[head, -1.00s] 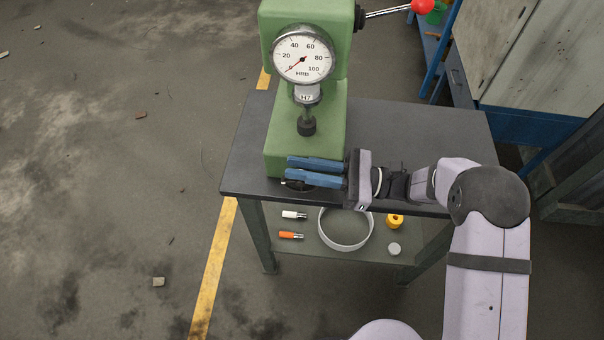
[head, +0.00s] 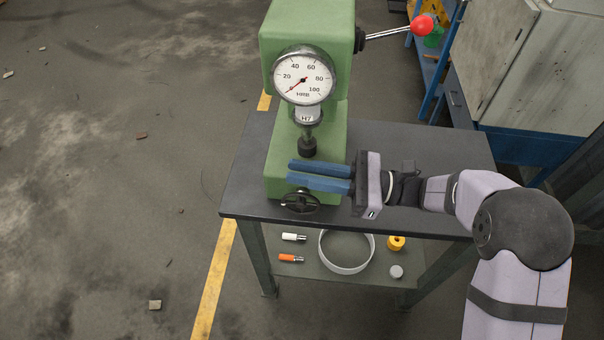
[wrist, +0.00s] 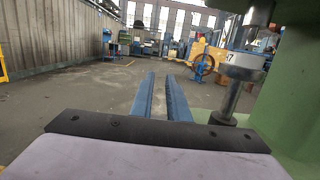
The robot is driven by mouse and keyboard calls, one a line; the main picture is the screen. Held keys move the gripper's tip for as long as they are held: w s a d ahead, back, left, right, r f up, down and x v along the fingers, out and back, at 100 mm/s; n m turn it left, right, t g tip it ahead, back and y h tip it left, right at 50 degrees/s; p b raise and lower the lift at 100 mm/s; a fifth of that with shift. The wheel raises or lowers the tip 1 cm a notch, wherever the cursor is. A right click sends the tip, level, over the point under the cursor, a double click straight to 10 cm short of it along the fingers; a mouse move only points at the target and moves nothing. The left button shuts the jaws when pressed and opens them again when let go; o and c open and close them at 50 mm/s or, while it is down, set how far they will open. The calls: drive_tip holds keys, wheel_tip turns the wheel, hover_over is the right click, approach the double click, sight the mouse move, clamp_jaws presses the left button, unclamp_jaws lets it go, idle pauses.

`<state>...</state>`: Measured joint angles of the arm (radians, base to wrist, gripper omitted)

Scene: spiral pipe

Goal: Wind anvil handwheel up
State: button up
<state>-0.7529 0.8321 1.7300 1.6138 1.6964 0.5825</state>
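The anvil handwheel (head: 300,201) is a small dark wheel at the foot of the green hardness tester (head: 279,140). A black anvil piece (head: 307,147) stands above it, under the dial gauge (head: 304,75). My gripper (head: 290,173) has two blue parallel fingers pointing left, above and behind the handwheel in the head view. The fingers are apart with nothing visible between them, and most of the wheel shows clear below them. In the wrist view my gripper (wrist: 160,75) shows floor between its fingers. The handwheel is not visible there.
The tester stands on a dark table (head: 400,165). A lower shelf holds a grey ring (head: 346,270), a yellow part (head: 396,243) and small tools. A red-knobbed lever (head: 422,25) sticks out at upper right. The tabletop right of the tester is largely clear.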

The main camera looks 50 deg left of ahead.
sight(318, 200)
drive_tip(key=shift+t+h, duration=0.5)
drive_tip(key=w+d+f, duration=0.1)
drive_tip(key=f, duration=0.2)
drive_tip(key=w+d+f+b, duration=0.1)
drive_tip(key=w+d+f, duration=0.1)
drive_tip(key=f, duration=0.1)
drive_tip(key=w+d+f+b, duration=0.1)
drive_tip(key=f, duration=0.2)
drive_tip(key=shift+w+d+f, duration=0.3)
drive_tip(key=shift+w+d, duration=0.05)
drive_tip(key=shift+w, duration=0.05)
drive_tip(key=shift+s+a+r, duration=0.2)
drive_tip(key=shift+s+a, duration=0.25)
drive_tip(key=shift+s, duration=0.1)
drive_tip(key=p+x, duration=0.1)
drive_tip(key=x, duration=0.5)
drive_tip(key=shift+f+p, duration=0.1)
drive_tip(key=shift+p, duration=0.3)
clamp_jaws()
drive_tip(key=shift+f, duration=0.15)
